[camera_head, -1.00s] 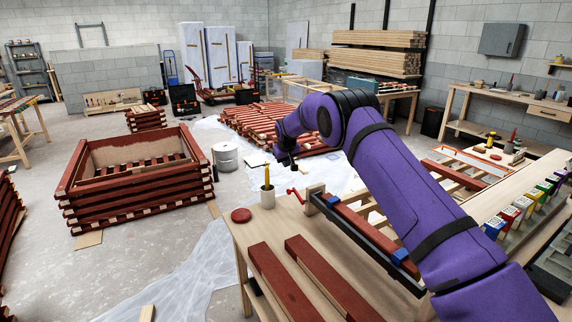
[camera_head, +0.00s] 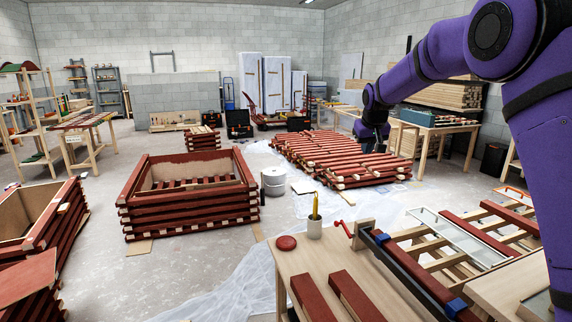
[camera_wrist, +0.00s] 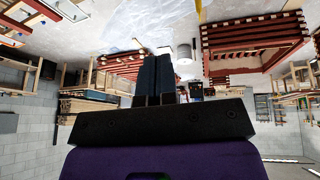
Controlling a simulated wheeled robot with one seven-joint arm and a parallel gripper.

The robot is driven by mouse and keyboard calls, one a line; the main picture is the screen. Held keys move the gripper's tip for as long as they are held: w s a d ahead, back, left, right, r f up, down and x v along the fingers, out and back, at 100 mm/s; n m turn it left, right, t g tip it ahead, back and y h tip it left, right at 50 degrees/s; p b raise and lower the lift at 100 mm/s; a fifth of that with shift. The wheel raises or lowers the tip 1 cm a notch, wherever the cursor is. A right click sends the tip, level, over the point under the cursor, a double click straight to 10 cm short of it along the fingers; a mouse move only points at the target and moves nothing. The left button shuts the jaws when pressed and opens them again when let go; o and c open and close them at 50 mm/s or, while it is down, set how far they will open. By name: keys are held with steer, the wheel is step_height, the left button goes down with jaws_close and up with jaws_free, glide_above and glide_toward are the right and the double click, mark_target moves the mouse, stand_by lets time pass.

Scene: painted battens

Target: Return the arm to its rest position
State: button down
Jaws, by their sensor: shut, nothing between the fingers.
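My purple arm (camera_head: 440,52) reaches in from the right of the head view, raised above the workbench. My gripper (camera_head: 376,138) hangs at its far end, in front of the stacked red battens in that view. In the wrist view its two dark fingers (camera_wrist: 154,80) lie together with nothing between them. The wrist view is upside down, with the floor at the top. My gripper touches nothing that I can see.
The workbench (camera_head: 290,262) holds red battens (camera_head: 352,296), a cup (camera_head: 314,230) and a clamp rail (camera_head: 412,268). A red batten crate (camera_head: 190,226) stands on the floor at left. Stacked battens (camera_head: 340,160) lie beyond the bench. Open floor (camera_head: 100,258) lies between the crates.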

steer(key=s+d+r, duration=0.1)
steer(key=s+r, duration=0.3)
steer(key=s, duration=0.5)
steer(key=s+d+r+m, duration=0.15)
steer(key=s+r, duration=0.25)
steer(key=s, duration=0.5)
steer(key=s+d+r+n, duration=0.15)
steer(key=s+r, duration=0.25)
steer(key=s, duration=0.5)
steer(key=s+f+m, duration=0.1)
steer(key=s+f, duration=0.2)
steer(key=s, duration=1)
steer(key=s+d+f, duration=0.1)
steer(key=s+f, duration=0.2)
steer(key=s, duration=1)
steer(key=shift+s+m, duration=0.25)
steer(key=shift+m, duration=0.15)
